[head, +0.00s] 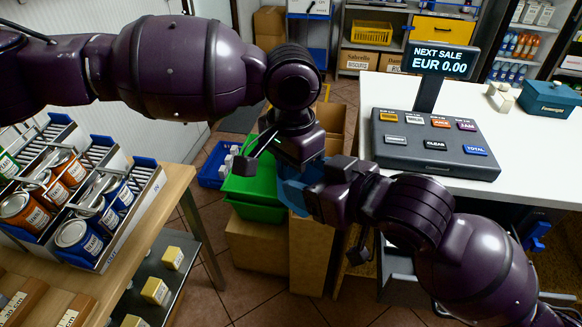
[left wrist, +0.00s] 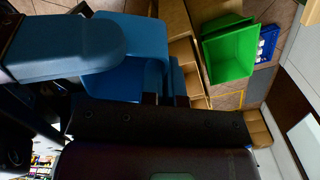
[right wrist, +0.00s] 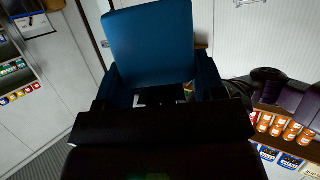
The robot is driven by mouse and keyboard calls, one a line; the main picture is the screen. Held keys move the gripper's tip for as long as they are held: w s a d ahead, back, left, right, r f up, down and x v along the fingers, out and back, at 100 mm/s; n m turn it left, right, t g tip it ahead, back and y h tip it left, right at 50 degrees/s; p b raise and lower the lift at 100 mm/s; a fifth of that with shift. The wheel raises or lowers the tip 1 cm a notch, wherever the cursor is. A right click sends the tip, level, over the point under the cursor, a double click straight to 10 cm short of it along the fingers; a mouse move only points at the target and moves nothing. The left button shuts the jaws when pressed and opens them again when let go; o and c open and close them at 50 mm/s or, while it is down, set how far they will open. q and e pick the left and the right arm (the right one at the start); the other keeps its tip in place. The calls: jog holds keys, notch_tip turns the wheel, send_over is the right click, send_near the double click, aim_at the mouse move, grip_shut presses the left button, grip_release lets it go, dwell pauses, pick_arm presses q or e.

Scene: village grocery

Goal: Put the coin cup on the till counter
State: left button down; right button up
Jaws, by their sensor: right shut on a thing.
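The blue coin cup (head: 292,194) is held at the tip of my right gripper (head: 312,198), in mid-air left of the till counter. The cup fills the space between the fingers in the right wrist view (right wrist: 150,45). It also shows close up in the left wrist view (left wrist: 138,65). My left gripper (head: 291,164) is just above and behind the cup, its fingers seemingly spread; the arms partly hide it. The white till counter (head: 535,150) is at the right, its top clear of the cup.
A till with coloured keys (head: 432,145) and a display (head: 440,60) stands on the counter's near left. A teal box (head: 548,99) is farther right. A green crate (head: 255,212) and a blue crate (head: 210,172) are below. A shelf of cans (head: 75,235) is at left.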

jog(key=o, duration=1)
jog(key=shift+c, duration=0.2)
jog(key=shift+f, duration=0.1)
